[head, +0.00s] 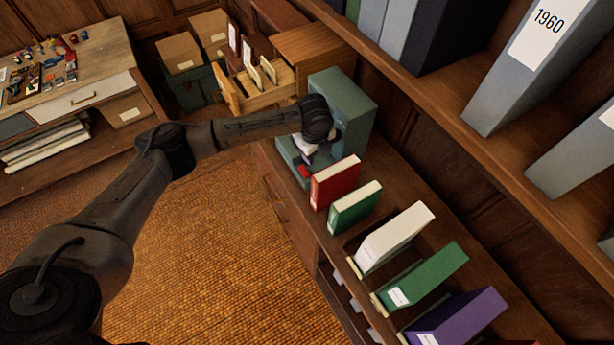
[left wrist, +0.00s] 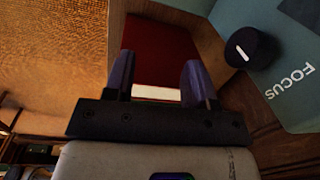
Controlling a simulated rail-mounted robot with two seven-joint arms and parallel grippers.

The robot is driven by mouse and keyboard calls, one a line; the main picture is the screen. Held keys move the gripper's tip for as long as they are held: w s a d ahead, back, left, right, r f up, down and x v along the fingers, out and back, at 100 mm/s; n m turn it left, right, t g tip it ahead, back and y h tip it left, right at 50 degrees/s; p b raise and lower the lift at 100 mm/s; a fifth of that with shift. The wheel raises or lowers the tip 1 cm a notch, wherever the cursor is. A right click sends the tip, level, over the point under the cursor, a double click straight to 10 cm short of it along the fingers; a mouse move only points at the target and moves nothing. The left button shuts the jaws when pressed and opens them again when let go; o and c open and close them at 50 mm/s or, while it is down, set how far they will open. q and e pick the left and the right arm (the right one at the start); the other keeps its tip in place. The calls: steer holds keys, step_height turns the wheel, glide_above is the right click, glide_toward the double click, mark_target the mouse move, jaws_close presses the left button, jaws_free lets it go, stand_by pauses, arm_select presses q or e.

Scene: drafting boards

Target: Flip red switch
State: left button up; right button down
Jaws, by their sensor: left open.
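The red switch (head: 304,171) is a small bright red patch low on the front of the teal machine (head: 353,100) in the head view. My left gripper (head: 306,150) is just above and beside the switch, in front of the machine, partly hidden by its own wrist. In the left wrist view, its two fingers (left wrist: 160,80) are spread, with a dark red surface (left wrist: 160,50) with a pale edge beyond them.
A red book (head: 335,182) and a green book (head: 355,207) stand close to the switch on the cabinet. White, green and purple binders stand further along. Carpet (head: 220,240) is clear at the left.

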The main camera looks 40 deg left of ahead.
mark_target(307, 176)
arm_select(q)
steer(key=shift+m+g, duration=0.6)
steer(key=shift+m, duration=0.1)
steer(key=a+f, duration=0.1)
steer(key=f, duration=0.4)
steer(key=a+f, duration=0.1)
steer(key=f, duration=0.4)
steer(key=a+f, duration=0.1)
steer(key=f, duration=0.4)
steer(key=shift+a, duration=0.1)
steer(key=shift+c, duration=0.3)
